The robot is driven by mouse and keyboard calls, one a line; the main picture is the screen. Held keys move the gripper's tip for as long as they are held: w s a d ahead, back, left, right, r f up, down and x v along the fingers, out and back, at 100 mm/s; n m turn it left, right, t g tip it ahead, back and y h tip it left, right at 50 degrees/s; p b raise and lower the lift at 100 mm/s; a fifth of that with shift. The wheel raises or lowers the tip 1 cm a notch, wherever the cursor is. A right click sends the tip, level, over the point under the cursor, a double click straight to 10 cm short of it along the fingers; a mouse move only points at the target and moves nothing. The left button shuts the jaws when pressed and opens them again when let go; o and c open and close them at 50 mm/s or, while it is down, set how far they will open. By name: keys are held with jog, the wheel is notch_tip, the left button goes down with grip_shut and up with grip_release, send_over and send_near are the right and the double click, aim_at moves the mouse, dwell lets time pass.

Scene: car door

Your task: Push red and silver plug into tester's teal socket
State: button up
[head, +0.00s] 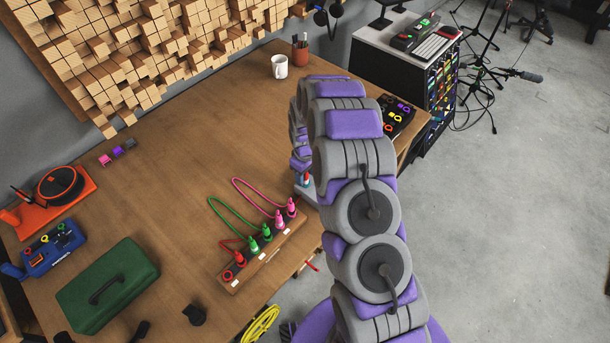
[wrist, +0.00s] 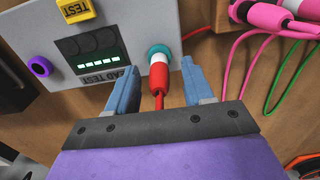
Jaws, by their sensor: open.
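The tester (wrist: 100,28) is a light grey box at the upper left of the wrist view, with a dark screen and several lit green bars. Its teal socket (wrist: 151,50) is on the right side. The red and silver plug (wrist: 159,78) has its pale end against the teal socket and seems seated in it; the exact depth is hidden. My gripper (wrist: 158,66) is open, with one blue-grey finger on each side of the plug and visible gaps between. In the head view, my arm hides most of the gripper and tester.
Pink plugs (wrist: 270,18) and cables lie close on the right. In the head view, a wooden plug rack (head: 262,255) and green toolbox (head: 108,287) stand on the table.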

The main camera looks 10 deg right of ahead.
notch_tip(320, 180, up, 16)
jog(key=p, duration=0.1)
jog(key=shift+p, duration=0.35)
jog(key=shift+w, duration=0.1)
dwell(0.4)
jog(key=s+a+r+m, duration=0.1)
jog(key=s+r+m, duration=0.1)
jog(key=s+r, duration=0.65)
jog(key=s+r+m, duration=0.1)
jog(key=s+r, duration=0.5)
jog(key=s, duration=0.5)
jog(key=s+d+r+m+g+b, duration=0.1)
jog(key=s+m, duration=0.3)
jog(key=s, duration=1.9)
jog(key=shift+r+g, duration=0.4)
jog(key=shift+r, duration=0.05)
